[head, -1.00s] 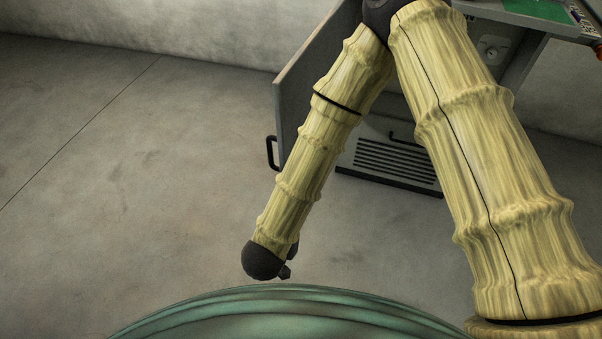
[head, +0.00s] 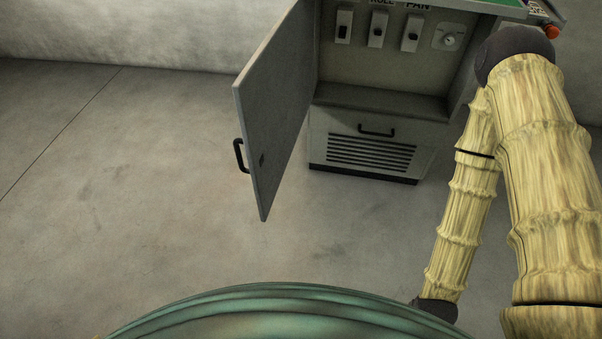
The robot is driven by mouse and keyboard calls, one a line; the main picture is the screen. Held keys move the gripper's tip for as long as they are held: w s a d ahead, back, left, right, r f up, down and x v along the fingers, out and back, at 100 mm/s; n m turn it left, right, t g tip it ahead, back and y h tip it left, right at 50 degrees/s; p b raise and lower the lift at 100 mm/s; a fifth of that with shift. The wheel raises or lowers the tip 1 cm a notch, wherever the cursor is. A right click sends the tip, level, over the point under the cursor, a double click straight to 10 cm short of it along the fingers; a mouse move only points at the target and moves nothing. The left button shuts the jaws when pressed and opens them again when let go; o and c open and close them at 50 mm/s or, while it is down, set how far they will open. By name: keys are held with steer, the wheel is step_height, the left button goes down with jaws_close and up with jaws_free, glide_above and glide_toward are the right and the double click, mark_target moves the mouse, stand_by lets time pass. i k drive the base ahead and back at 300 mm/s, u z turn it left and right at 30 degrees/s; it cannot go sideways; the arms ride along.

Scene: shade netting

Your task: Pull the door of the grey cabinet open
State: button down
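The grey cabinet (head: 385,97) stands against the wall at the upper middle of the head view. Its door (head: 275,105) is hinged on the left and stands wide open, swung out towards me. The door's black handle (head: 240,156) is on its outer face, near the free edge. My arm is at the right, clear of the door and handle. Its dark wrist end shows at the bottom, partly hidden behind the green rounded shape. The gripper fingers are not visible, and nothing of mine touches the handle in view.
Inside the cabinet are several switches (head: 377,28) and a round dial (head: 449,40). Below is a vented lower panel (head: 370,153) with its own black handle (head: 377,131). A red knob (head: 551,32) is at the top right. The concrete floor (head: 120,190) at the left is clear.

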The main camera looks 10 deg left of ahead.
mark_target(272, 94)
steer(key=z, duration=3.4)
steer(key=i, duration=0.85)
steer(key=u, duration=4.05)
